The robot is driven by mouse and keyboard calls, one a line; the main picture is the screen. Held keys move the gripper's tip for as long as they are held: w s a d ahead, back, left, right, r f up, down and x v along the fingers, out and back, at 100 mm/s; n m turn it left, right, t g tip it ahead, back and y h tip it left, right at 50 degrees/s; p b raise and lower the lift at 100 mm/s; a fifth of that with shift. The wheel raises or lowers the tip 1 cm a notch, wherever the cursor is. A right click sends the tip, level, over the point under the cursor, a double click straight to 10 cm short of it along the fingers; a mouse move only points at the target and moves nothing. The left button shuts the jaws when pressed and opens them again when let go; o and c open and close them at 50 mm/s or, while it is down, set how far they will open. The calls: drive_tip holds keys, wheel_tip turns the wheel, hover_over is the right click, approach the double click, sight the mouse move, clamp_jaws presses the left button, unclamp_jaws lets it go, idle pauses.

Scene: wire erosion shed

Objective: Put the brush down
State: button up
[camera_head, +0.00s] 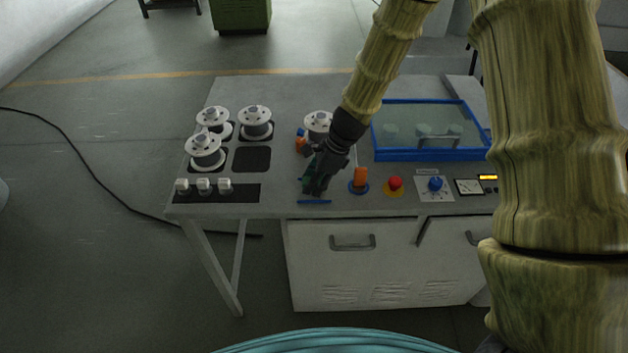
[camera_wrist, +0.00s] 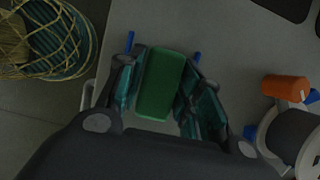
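The brush appears in the wrist view as a green block (camera_wrist: 160,84) between the two fingers of my gripper (camera_wrist: 161,100). The fingers lie along both its sides and look closed on it. In the head view my gripper (camera_head: 314,188) points down low over the front of the grey table (camera_head: 285,95), and only a little green shows beside it. I cannot tell whether the brush touches the table. A thin blue bar (camera_head: 314,202) lies just in front of my gripper near the table's front edge; its end also shows in the wrist view (camera_wrist: 130,41).
An orange-topped piece on a blue ring (camera_head: 360,176) and a red button (camera_head: 395,183) stand right of my gripper. Another orange piece (camera_head: 300,143) and a white spool (camera_head: 318,121) are behind it. White knobs (camera_head: 204,184) stand left. A blue-framed tank (camera_head: 430,155) is at right.

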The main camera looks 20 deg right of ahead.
drive_tip(key=shift+o, duration=1)
drive_tip(key=shift+r, duration=0.1)
drive_tip(key=b+v, duration=0.2)
drive_tip(key=v, duration=1)
